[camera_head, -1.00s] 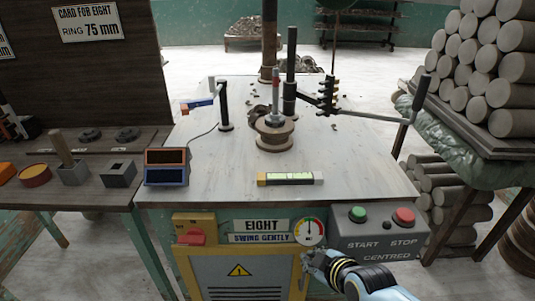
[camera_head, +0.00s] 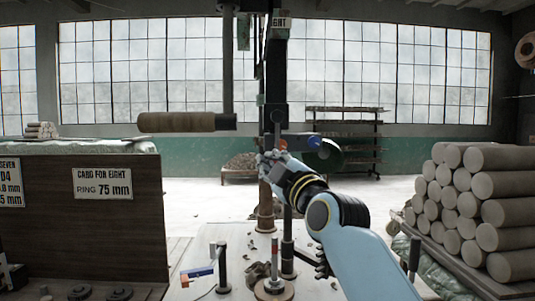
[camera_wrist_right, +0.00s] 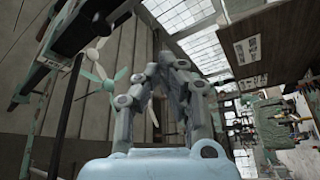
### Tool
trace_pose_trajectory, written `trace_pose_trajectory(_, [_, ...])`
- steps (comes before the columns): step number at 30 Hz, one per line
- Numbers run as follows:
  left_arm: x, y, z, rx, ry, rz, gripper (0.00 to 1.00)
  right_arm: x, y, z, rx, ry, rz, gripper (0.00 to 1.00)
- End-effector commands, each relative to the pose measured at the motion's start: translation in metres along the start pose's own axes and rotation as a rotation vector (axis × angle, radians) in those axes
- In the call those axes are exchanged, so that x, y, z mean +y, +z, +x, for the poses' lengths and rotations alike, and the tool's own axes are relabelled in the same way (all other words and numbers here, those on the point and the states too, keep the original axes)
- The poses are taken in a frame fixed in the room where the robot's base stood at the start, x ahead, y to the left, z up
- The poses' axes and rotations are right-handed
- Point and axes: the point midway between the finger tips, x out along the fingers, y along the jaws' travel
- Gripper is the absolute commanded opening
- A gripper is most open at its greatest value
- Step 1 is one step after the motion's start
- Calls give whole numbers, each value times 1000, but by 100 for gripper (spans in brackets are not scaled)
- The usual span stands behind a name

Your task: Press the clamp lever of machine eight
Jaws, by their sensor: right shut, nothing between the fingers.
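Machine eight's worktable (camera_head: 205,270) is at the bottom of the head view, with a dark upright column (camera_head: 273,90) above it. A short lever-like part with a blue end (camera_head: 314,141) sticks out to the right of the column; I cannot tell for certain that it is the clamp lever. My right gripper (camera_head: 268,160) is raised in front of the column, just below and left of that part. Contact cannot be told. In the right wrist view its grey fingers (camera_wrist_right: 176,60) are shut and empty. My left gripper is out of view.
A thick brown roller-like bar (camera_head: 187,122) sticks out left of the column. A sign board (camera_head: 90,215) stands at left. Stacked clay cylinders (camera_head: 470,205) are at right. A wheel hub (camera_head: 274,288) and small posts stand on the worktable.

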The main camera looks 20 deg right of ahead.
Motion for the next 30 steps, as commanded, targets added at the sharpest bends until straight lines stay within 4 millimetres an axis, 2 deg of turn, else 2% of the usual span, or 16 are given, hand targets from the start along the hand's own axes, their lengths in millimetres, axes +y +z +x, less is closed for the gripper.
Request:
trace_pose_trajectory(14, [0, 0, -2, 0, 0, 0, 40, 4, -3, 6, 4, 7, -2, 0])
trace_pose_trajectory(20, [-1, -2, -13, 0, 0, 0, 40, 6, -4, 38, 4, 6, -1, 0])
trace_pose_trajectory(29, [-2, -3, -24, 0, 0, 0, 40, 6, -4, 102, 4, 7, -1, 0])
trace_pose_trajectory(30, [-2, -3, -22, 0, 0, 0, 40, 4, 3, 101, 1, 5, -4, 0])
